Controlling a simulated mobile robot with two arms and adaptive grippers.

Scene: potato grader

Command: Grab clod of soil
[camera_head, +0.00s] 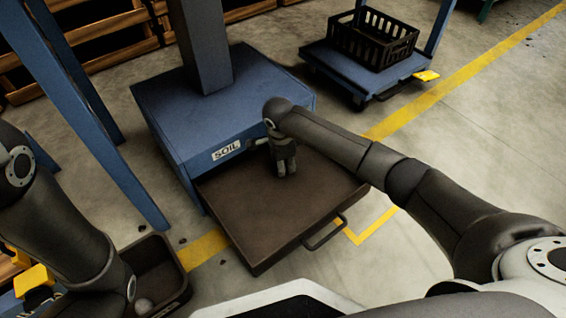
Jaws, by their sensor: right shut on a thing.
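My right gripper (286,168) points down into the open brown drawer (268,228) of the blue box labelled SOIL (226,150), near the drawer's back right part. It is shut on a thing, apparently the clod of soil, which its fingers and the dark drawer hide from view. I cannot make out the clod's shape. My left arm comes in at the left edge and reaches down beside a dark bin; its gripper does not show.
The dark bin (168,258) at the lower left holds a pale round lump (144,305). The drawer's handle (325,234) sticks out at the front. A blue cart (330,66) with a black crate (372,40) stands behind. Blue posts rise at left. Floor at right is clear.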

